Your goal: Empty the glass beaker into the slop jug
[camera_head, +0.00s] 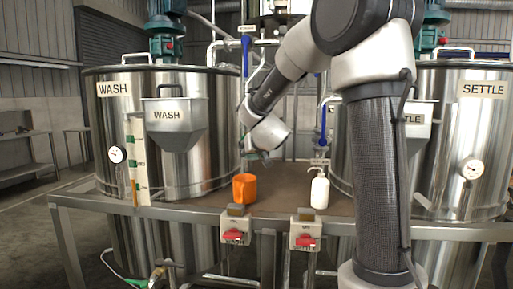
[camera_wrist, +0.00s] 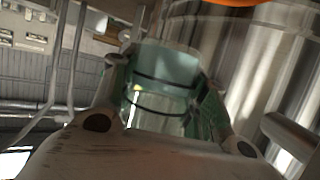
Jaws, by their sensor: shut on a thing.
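My gripper (camera_wrist: 163,92) is shut on the glass beaker (camera_wrist: 166,68), which shows clear and greenish between the fingers in the wrist view, with dark bands across it. In the head view my gripper (camera_head: 264,158) is above the bench, a little above and to the right of the orange jug (camera_head: 245,188). The beaker is too small there to make out clearly. The orange jug, likely the slop jug, stands upright on the bench; an orange edge (camera_wrist: 232,2) shows at the top of the wrist view. I cannot tell what liquid is in the beaker.
A white pump bottle (camera_head: 320,190) stands on the bench right of the jug. The steel WASH tank (camera_head: 205,95) is at left, the SETTLE tank (camera_head: 455,130) at right. Two boxes with red switches (camera_head: 235,236) (camera_head: 305,241) hang at the bench's front edge.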

